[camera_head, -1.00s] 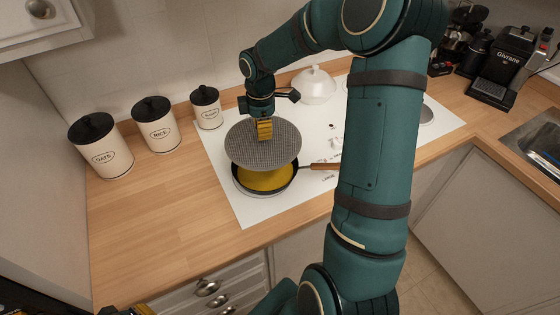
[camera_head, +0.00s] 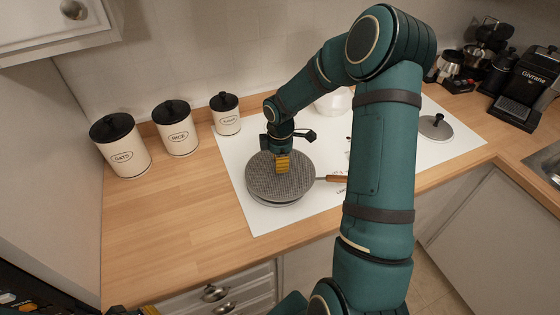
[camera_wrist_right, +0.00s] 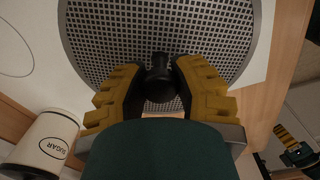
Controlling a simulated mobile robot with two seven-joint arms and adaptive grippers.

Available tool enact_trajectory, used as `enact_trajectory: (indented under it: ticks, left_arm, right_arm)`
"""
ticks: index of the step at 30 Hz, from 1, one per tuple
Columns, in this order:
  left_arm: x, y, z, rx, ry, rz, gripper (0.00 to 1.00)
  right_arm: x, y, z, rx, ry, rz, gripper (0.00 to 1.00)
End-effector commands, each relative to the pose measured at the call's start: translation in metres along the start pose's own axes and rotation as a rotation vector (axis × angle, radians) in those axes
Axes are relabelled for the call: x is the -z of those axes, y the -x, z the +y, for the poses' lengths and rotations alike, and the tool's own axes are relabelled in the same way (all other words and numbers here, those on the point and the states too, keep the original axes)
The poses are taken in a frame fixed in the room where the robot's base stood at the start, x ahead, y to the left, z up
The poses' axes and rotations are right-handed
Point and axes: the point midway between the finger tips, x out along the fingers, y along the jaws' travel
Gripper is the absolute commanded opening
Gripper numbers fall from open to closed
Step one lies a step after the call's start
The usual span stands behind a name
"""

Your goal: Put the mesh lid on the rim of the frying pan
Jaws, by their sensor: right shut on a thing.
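The round grey mesh lid (camera_head: 268,182) lies level over the frying pan, hiding the yellow inside. A thin strip of the pan's side (camera_head: 284,204) shows below the lid's front edge, and its brown handle (camera_head: 333,179) points right. I cannot tell whether the lid touches the rim. My right gripper (camera_head: 282,167) is above the lid, shut on its dark knob (camera_wrist_right: 160,80); the mesh (camera_wrist_right: 215,35) fills the top of the wrist view. A bit of my left gripper (camera_head: 132,311) shows at the bottom left edge; its fingers are not clear.
The pan stands on a white hob (camera_head: 258,217). Canisters for oats (camera_head: 120,148), rice (camera_head: 176,130) and sugar (camera_head: 226,115) stand left and behind. A white lidded pot (camera_head: 333,103) is behind my arm. A grey lid (camera_head: 436,127) lies right. The wooden counter (camera_head: 175,210) is clear at front left.

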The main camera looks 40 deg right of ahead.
Motion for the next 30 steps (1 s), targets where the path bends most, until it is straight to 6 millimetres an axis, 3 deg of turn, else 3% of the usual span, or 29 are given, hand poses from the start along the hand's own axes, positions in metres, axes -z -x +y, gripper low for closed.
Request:
enact_trajectory:
  ticks: [4,5,6,7,16,20,30]
  left_arm:
    - [0.000,-0.003,-0.001,0.000,0.000,0.000,0.00]
    - [0.000,-0.002,-0.001,0.000,0.000,0.000,0.00]
    - [0.000,-0.002,-0.001,0.000,0.000,0.000,0.00]
    - [0.000,-0.002,-0.001,0.000,0.000,0.000,0.00]
    - [0.000,-0.001,0.000,0.000,0.000,0.000,0.00]
    - [0.000,0.001,0.000,0.000,0.000,0.000,0.00]
    - [0.001,0.006,0.002,-0.001,0.000,0.000,0.00]
  right_arm:
    - [0.000,-0.003,0.000,-0.001,0.001,0.000,0.00]
    - [0.000,-0.003,0.000,0.000,0.000,0.000,0.39]
    - [0.000,-0.002,0.000,0.000,0.001,0.000,0.53]
    - [0.000,-0.002,0.000,0.000,0.001,0.000,0.55]
    - [0.000,-0.001,0.000,0.000,0.001,0.000,0.55]
    - [0.000,0.008,0.001,-0.003,0.001,0.000,0.55]
    - [0.000,0.075,0.001,-0.005,0.000,0.000,0.55]
